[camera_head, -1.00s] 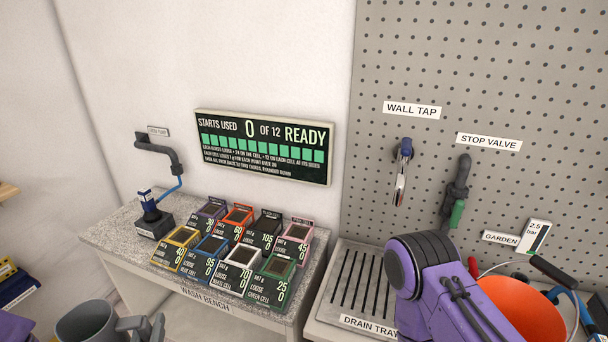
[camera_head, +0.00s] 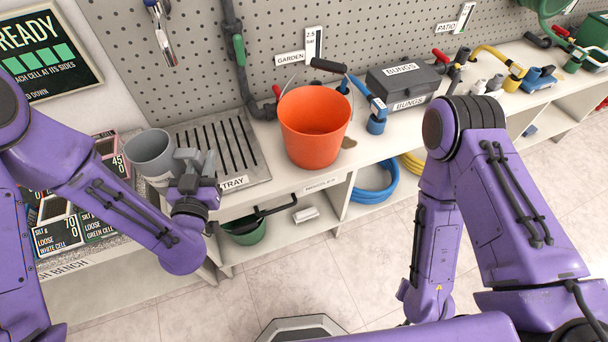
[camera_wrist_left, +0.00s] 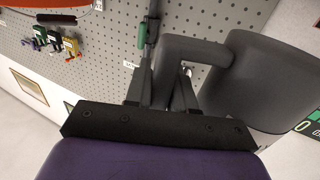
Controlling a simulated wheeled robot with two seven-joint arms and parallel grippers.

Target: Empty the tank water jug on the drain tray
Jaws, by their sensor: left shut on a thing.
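The grey jug (camera_head: 152,155) is in my left gripper (camera_head: 190,162), which is shut on its handle. The jug looks about upright, with its open mouth up, at the left edge of the drain tray (camera_head: 248,160), between the tray and the wash bench. I cannot tell its height above the surface or whether it holds water. In the left wrist view the jug (camera_wrist_left: 270,85) is at the right, with its handle (camera_wrist_left: 195,48) between the fingers of my left gripper (camera_wrist_left: 165,80). The tray is slatted and looks bare. My right gripper is out of view.
An orange bucket (camera_head: 314,135) stands just right of the tray. The silt cells (camera_head: 80,225) are on the bench at left. A bungs box (camera_head: 403,85) is further right.

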